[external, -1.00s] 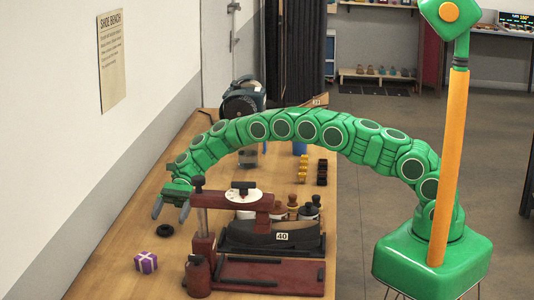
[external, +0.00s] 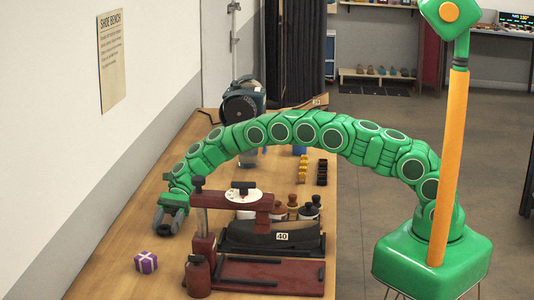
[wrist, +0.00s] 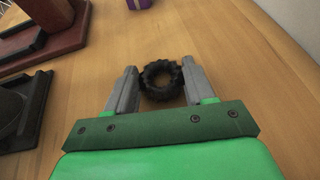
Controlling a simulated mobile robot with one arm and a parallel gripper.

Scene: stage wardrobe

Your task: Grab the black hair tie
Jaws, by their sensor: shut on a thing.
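The black hair tie (wrist: 147,89) is a small dark ring with a ridged surface. In the wrist view it sits between the two grey fingers of my gripper (wrist: 160,85), and both fingers meet its sides. In the external view the hair tie (external: 163,230) shows as a dark spot at the fingertips of my gripper (external: 171,222), low at the wooden bench top. My gripper is shut on it. I cannot tell whether it still touches the bench.
A dark red shoe-stretching stand (external: 262,278) with a post is close on the right of my gripper. The wall (external: 60,150) is on the left.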

